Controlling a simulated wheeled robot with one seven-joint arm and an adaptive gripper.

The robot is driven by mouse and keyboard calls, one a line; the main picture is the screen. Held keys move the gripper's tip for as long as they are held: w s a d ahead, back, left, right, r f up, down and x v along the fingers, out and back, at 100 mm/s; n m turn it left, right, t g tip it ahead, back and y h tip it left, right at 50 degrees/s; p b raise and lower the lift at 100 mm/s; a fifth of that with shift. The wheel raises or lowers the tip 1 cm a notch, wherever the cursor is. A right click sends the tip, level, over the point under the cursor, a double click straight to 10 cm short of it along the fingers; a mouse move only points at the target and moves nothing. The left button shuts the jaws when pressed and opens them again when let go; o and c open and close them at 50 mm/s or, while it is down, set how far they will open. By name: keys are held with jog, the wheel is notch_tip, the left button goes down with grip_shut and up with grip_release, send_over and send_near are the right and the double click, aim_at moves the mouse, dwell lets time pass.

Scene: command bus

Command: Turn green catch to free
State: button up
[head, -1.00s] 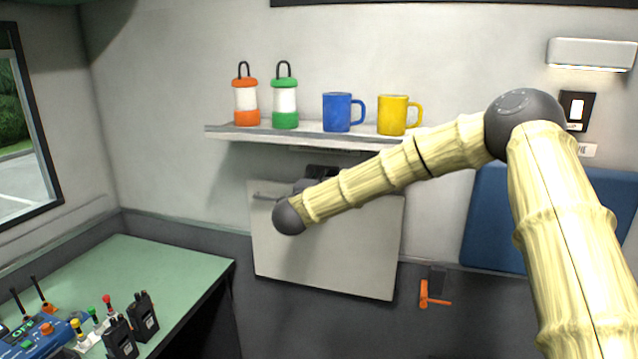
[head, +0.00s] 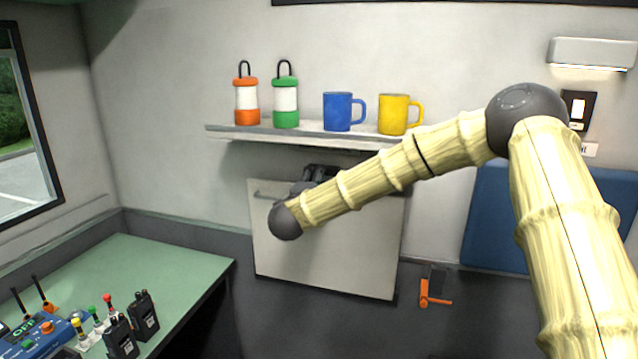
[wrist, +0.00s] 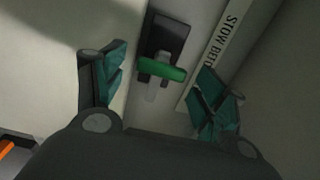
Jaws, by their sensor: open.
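In the wrist view the green catch (wrist: 161,69) is a short green bar on a black plate (wrist: 166,36), lying nearly crosswise and tilted slightly down to the right. A pale grey tab shows just below it. My gripper (wrist: 164,70) is open, with one teal-padded finger on each side of the catch; the fingers look apart from it. In the head view my arm hides the catch, and only a dark part of my gripper (head: 320,173) shows at the top of the white panel (head: 345,255).
A white label (wrist: 228,40) reading "STOW BE…" runs beside the catch. A shelf (head: 225,131) with lanterns and mugs is above the panel. An orange-handled latch (head: 424,292) is low at the right. A green table (head: 150,260) with radios stands at the left.

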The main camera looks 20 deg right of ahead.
jog(key=v, duration=0.9)
jog(key=shift+s+a, duration=0.2)
jog(key=shift+s, duration=0.1)
jog(key=s+a+f+n+y, duration=0.2)
jog(key=f+n+y, duration=0.15)
jog(key=f, duration=0.55)
jog(key=s+a+f+n+y, duration=0.2)
jog(key=a+f+n, duration=0.15)
jog(key=f, duration=0.65)
jog(key=s+f+n+g+y, duration=0.2)
jog(key=s+f+n, duration=0.3)
jog(key=f, duration=0.5)
jog(key=s+f+n+g+y, duration=0.2)
jog(key=s+f+n, duration=0.1)
jog(key=s+f, duration=0.55)
jog(key=s+d+f+n+g, duration=0.1)
jog(key=s+f+n+g, duration=0.4)
jog(key=s+f, duration=0.9)
jog(key=s+d+f+n+g, duration=0.2)
jog(key=s+d+g, duration=0.1)
jog(key=s, duration=0.8)
jog(key=s+d+f+n+g, duration=0.2)
jog(key=s+d+g, duration=0.1)
jog(key=s, duration=0.8)
